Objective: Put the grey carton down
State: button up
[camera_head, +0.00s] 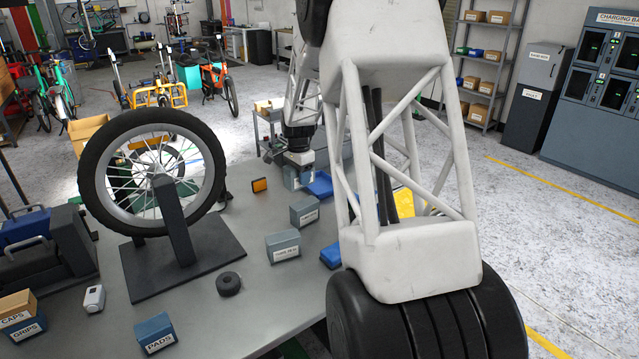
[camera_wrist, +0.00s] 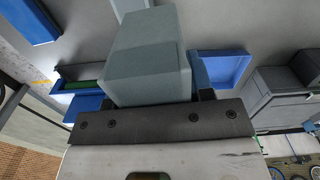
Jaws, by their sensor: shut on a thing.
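My gripper (camera_head: 299,160) is over the far part of the grey workbench (camera_head: 255,318), pointing down. It is shut on a grey carton (camera_head: 302,181), which partly shows below it in the head view. In the wrist view the grey carton (camera_wrist: 148,62) fills the middle, just beyond the dark gripper bar (camera_wrist: 160,122); the fingertips are mostly hidden. I cannot tell whether the carton touches the bench. Two similar grey-blue cartons stand nearer on the bench, one (camera_head: 305,211) just in front of the held one and one (camera_head: 283,246) further left and nearer.
Blue bins (camera_head: 320,186) (camera_wrist: 222,67) lie close beside the held carton. A bike wheel on a stand (camera_head: 178,235), an orange reflector (camera_head: 259,185), a black roll (camera_head: 229,284) and a PADS box (camera_head: 155,333) are on the bench. Bare bench shows between the wheel stand and cartons.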

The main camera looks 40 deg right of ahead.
send_over(320, 187)
notch_tip(320, 187, down, 2)
jog(key=shift+a+m, duration=0.15)
jog(key=shift+m, duration=0.25)
jog(key=shift+f, duration=0.15)
jog(key=shift+f, duration=3.05)
jog(key=shift+f, duration=1.9)
jog(key=shift+f, duration=0.15)
jog(key=o, duration=1)
